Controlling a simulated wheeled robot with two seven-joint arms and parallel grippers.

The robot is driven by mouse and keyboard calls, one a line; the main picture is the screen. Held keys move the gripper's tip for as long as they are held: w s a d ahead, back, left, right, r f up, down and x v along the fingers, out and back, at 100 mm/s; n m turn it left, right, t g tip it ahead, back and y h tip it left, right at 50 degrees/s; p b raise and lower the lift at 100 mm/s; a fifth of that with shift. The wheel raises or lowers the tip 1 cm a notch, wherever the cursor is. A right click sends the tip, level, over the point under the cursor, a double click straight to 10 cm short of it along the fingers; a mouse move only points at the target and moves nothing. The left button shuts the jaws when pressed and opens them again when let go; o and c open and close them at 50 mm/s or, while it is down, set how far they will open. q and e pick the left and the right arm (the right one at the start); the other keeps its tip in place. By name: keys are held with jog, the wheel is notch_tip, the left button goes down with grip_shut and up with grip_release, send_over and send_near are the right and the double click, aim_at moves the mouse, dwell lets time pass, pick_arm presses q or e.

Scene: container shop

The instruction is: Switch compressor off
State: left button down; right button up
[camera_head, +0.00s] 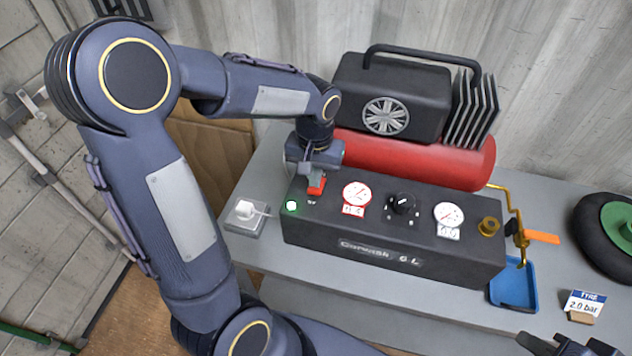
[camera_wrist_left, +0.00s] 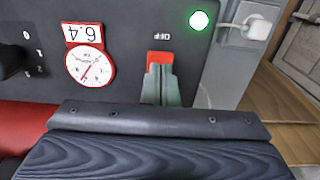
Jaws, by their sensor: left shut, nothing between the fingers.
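The compressor (camera_head: 395,230) is a black control box with a red tank and a black motor behind it, on a grey bench. Its red switch (camera_head: 317,184) is at the left of the panel, and a green lamp (camera_head: 291,206) beside it is lit. My left gripper (camera_head: 314,172) is shut and empty, right at the switch. In the left wrist view its fingertips (camera_wrist_left: 160,78) overlap the red switch (camera_wrist_left: 160,58), partly hiding it; contact is unclear. An OFF label is by the switch. My right gripper (camera_head: 568,345) is cut off at the lower right edge.
The panel carries two gauges (camera_head: 356,194), a black knob (camera_head: 402,204) and a brass fitting (camera_head: 489,226). The near gauge reads 6.4 in the wrist view. A white plug (camera_head: 245,209), blue tray (camera_head: 514,287), tyre card (camera_head: 584,302) and wheel (camera_head: 600,238) are on the bench.

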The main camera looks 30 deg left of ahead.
pick_arm(q)
jog(key=shift+f+b, duration=0.75)
jog(key=shift+f, duration=0.15)
dwell(0.4)
jog(key=shift+r, duration=0.1)
jog(key=shift+r+p, duration=2.85)
jog(key=shift+r, duration=0.6)
jog(key=s+d+r+t+h+b, duration=0.1)
jog(key=s+d+r+t+h, duration=0.1)
jog(key=s, duration=0.6)
jog(key=s+d+r+m+t+h+b, duration=0.1)
jog(key=s+d+r+t, duration=0.1)
jog(key=s, duration=0.7)
jog(key=shift+r+t+h, duration=0.3)
jog(key=shift+t+h, duration=0.1)
jog(key=shift+t, duration=0.4)
